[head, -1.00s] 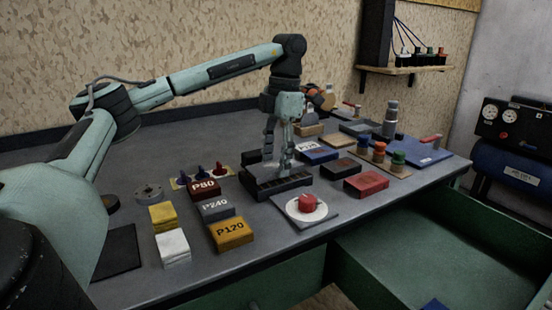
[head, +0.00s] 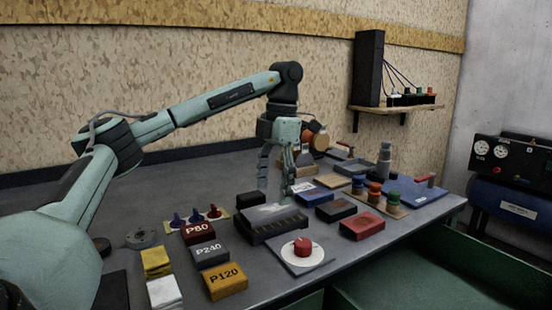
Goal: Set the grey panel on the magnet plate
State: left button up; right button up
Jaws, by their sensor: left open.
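My left gripper (head: 275,190) is open, with its fingers pointing down above a black slotted tray (head: 272,229). No object shows between its fingers. A pale grey flat piece (head: 266,211) shows at the tray's top; it may be the grey panel, but I cannot tell surely. In front of the tray lies a flat grey square plate (head: 321,257) bearing a white disc with a red round piece (head: 302,246); I cannot tell whether this is the magnet plate. My right gripper is not in view.
Blocks marked P80 (head: 198,232), P240 (head: 210,254) and P120 (head: 226,281) stand left of the plate. A red block (head: 362,227) and lidded jars (head: 375,190) are to the right. An open green drawer (head: 420,275) lies below the bench's front edge.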

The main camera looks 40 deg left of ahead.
aim_at(277, 207)
pick_arm(q)
notch_tip(277, 207, up, 8)
jog(key=shift+w+r, duration=0.15)
jog(key=shift+w, duration=0.3)
jog(key=shift+d, duration=0.1)
dwell(0.4)
